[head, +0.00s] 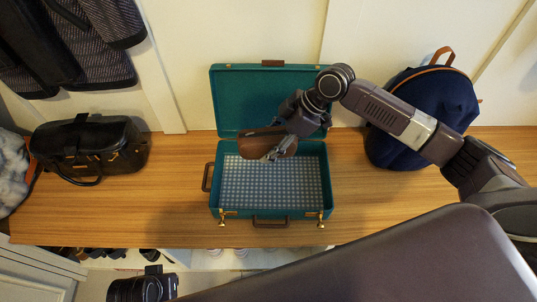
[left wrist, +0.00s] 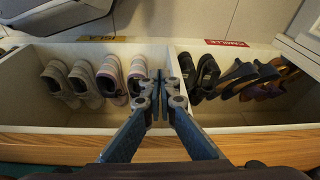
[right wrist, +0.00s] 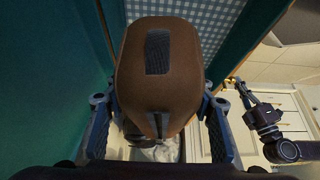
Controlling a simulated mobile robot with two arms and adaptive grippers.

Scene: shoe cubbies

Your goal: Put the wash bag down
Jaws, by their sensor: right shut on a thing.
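The brown wash bag (head: 268,142) is in my right gripper (head: 276,154), over the back part of the open teal suitcase (head: 214,190). In the right wrist view the bag (right wrist: 160,85) sits between the two fingers of the gripper (right wrist: 160,112), with the suitcase's checked lining beyond it. Whether the bag touches the lining I cannot tell. The visible suitcase floor is bare. My left gripper (left wrist: 159,92) is empty, its fingertips together, above the shoe cubbies in the left wrist view.
The suitcase lies on a wooden bench top (head: 375,215) with its lid up against the wall. A black bag (head: 90,148) stands at the left and a navy backpack (head: 425,105) at the right. Shoe cubbies (left wrist: 120,130) are below the front edge. Clothes hang at upper left.

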